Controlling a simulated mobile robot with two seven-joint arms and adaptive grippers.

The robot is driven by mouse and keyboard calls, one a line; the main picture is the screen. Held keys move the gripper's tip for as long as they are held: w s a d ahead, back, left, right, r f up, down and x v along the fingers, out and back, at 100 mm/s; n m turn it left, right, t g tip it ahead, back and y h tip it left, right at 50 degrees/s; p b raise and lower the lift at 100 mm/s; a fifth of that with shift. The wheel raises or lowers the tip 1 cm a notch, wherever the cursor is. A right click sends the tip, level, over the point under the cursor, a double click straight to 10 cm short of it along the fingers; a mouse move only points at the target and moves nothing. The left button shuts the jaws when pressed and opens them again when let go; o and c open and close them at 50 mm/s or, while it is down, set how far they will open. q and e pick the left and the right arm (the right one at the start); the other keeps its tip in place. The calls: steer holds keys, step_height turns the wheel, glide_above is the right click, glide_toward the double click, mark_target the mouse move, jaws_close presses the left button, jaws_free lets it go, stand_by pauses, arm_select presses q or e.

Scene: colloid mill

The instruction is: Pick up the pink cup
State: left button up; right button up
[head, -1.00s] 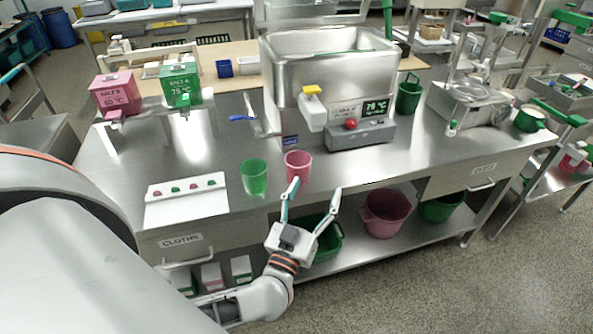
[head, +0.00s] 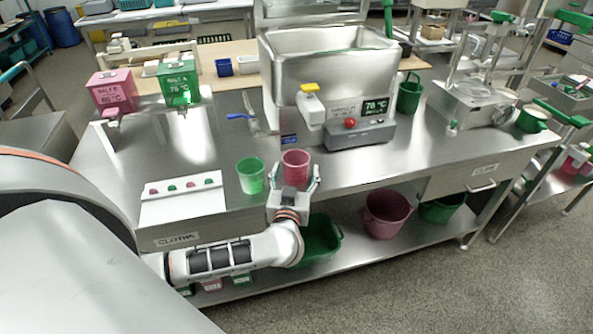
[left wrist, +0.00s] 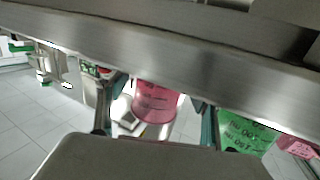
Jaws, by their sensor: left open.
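The pink cup (head: 296,160) stands upright near the front edge of the steel table, just right of the green cup (head: 251,176). My left gripper (head: 295,176) is open at the cup's near side, one finger to the left and one to the right of it. In the left wrist view, the pink cup (left wrist: 156,102) shows between the two spread fingers (left wrist: 157,115), and I cannot tell if either touches it. The green cup (left wrist: 243,132) is just outside the right-hand finger there. My right gripper is not in view.
A steel machine with a hopper (head: 328,75) and a display box (head: 360,133) stands behind the cups. A white board with small knobs (head: 183,205) lies to the left. Pink (head: 388,213) and green bins sit on the lower shelf. The tabletop right of the cup is clear.

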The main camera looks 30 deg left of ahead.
arm_select(q)
steer(key=shift+w+a, duration=0.15)
steer(key=shift+w, duration=0.2)
steer(key=c, duration=1.3)
steer(key=shift+o, duration=0.2)
steer(key=shift+r, duration=0.2)
steer(key=shift+r+p, duration=0.4)
steer(key=shift+r, duration=0.65)
step_height(320, 180, up, 17)
steer(key=p, duration=0.5)
steer(key=shift+r, duration=0.2)
